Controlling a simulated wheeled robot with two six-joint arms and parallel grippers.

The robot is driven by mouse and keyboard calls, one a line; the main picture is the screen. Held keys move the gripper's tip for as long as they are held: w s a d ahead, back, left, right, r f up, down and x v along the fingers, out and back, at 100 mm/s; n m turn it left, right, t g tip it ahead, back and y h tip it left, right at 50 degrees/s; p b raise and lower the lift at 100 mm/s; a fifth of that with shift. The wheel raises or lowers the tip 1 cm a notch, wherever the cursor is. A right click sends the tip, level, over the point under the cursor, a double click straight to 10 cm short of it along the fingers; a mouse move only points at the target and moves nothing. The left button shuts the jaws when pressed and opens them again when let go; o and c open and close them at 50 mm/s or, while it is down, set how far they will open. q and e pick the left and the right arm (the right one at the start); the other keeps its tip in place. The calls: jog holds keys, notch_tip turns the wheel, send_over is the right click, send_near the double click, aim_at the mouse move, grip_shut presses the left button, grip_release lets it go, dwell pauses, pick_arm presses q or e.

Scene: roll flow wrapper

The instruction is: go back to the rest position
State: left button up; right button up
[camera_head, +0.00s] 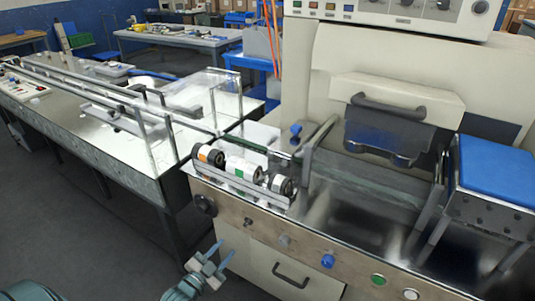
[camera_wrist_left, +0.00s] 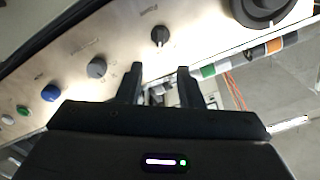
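My left gripper (camera_head: 221,251) is low in front of the wrapper machine (camera_head: 318,267), in front of its white lower cabinet and below the control strip. Its two light-blue fingers are apart, with nothing between them. In the left wrist view the dark fingers (camera_wrist_left: 160,82) also stand apart and empty, with the machine's front panel (camera_wrist_left: 75,62) beyond them. My right gripper is in neither view.
Three rolls (camera_head: 243,168) lie in a metal holder on the machine's front left. A black knob (camera_head: 205,206), a blue knob (camera_head: 327,261) and a green button (camera_head: 377,280) line the front panel. A long metal conveyor table (camera_head: 100,150) stands at left. The grey floor (camera_head: 90,240) is clear.

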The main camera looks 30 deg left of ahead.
pick_arm(q)
jog(key=s+a+f+n+g+y, duration=0.15)
jog(key=s+f+g, duration=0.35)
jog(key=f, duration=0.9)
jog(key=s+f+n+g+y, duration=0.1)
jog(key=s+f+n+g, duration=0.2)
jog(key=s+f, duration=0.8)
jog(key=s+d+f+n+g, duration=0.1)
jog(key=s+d+f+g, duration=0.2)
jog(key=s+f, duration=0.7)
jog(key=s+d+f+n+g, duration=0.1)
jog(key=s+d+f+g, duration=0.3)
jog(key=s+f, duration=0.5)
jog(key=shift+s+d+f+g, duration=0.15)
jog(key=shift+s+f+g, duration=0.3)
jog(key=shift+g, duration=0.35)
